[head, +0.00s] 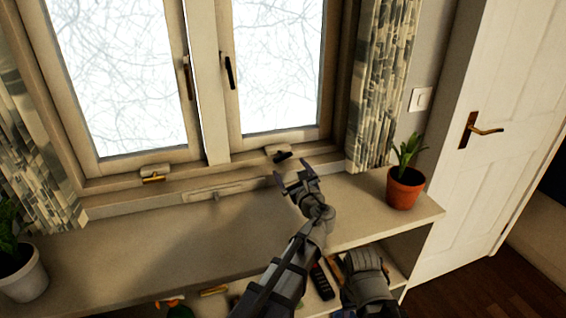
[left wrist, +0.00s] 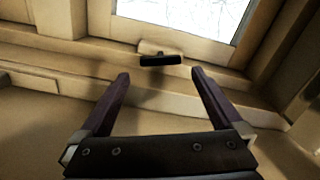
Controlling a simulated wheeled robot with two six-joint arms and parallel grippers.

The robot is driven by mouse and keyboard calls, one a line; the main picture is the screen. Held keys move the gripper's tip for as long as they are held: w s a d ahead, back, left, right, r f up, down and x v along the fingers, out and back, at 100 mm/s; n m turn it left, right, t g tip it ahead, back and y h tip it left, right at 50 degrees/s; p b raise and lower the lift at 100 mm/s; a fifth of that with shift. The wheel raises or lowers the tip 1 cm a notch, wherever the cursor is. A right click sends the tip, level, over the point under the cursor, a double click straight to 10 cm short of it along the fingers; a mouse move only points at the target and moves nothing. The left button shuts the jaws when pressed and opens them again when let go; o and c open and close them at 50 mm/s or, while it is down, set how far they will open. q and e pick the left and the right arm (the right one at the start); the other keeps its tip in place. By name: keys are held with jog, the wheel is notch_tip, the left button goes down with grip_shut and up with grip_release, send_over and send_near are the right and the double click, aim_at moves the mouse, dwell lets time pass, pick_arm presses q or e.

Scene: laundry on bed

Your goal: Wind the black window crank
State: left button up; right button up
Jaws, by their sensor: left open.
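The black window crank (head: 283,156) sits on a small mount at the bottom of the right window frame. In the left wrist view the black crank (left wrist: 161,60) lies roughly level, ahead of and between my fingers. My left gripper (head: 292,178) is open and empty, just in front of and below the crank, over the back of the shelf top. In the left wrist view the left gripper (left wrist: 158,82) has its two fingers wide apart, with the crank beyond the tips and not touched.
A brass crank (head: 153,178) sits under the left window. A potted plant (head: 405,187) stands right of my left gripper on the shelf top (head: 130,245). Another plant (head: 25,275) stands at far left. A patterned curtain (head: 380,80) hangs right of the window.

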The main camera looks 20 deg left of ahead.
aim_at(284, 159)
pick_arm(q)
jog(key=shift+w+a, duration=0.2)
jog(key=shift+w, duration=0.2)
jog(key=x, duration=0.7)
jog(key=shift+s, duration=0.1)
jog(key=shift+c, duration=0.2)
jog(key=c, duration=1.1)
jog(key=shift+m, duration=2)
